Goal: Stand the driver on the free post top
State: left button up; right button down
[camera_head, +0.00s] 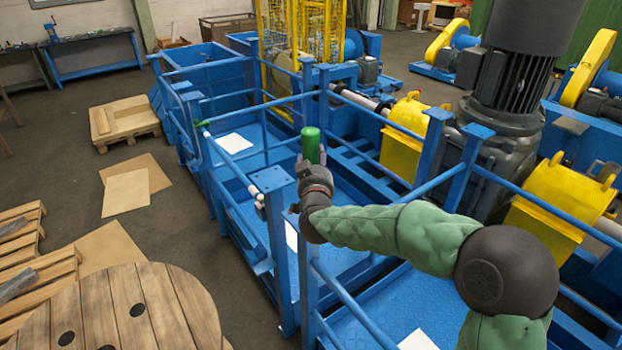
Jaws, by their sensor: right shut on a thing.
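My right gripper (311,162) is shut on a green cylinder, which looks like the driver (311,143). The driver stands roughly upright between the fingers, and its lower part is hidden by them. The gripper is above the blue railed platform. A blue post with a bare, flat square top (270,178) is to the left of the gripper and a little lower in the picture. I cannot tell the height of the driver over it. My left gripper is not in view.
Blue rails (255,107) and other flat-topped posts (478,131) surround the platform. A large grey motor (510,90) and yellow housings (402,140) stand at the right. A wooden spool (130,310) is at the lower left.

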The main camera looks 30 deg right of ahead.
jog(key=w+d+f, duration=0.1)
jog(key=w+f, duration=0.3)
jog(key=f, duration=0.4)
jog(key=shift+d, duration=0.25)
jog(key=shift+f, duration=0.15)
jog(key=shift+c, duration=2)
grip_release()
jog(key=shift+f, duration=0.2)
jog(key=shift+s+a, duration=0.1)
jog(key=shift+r, duration=0.1)
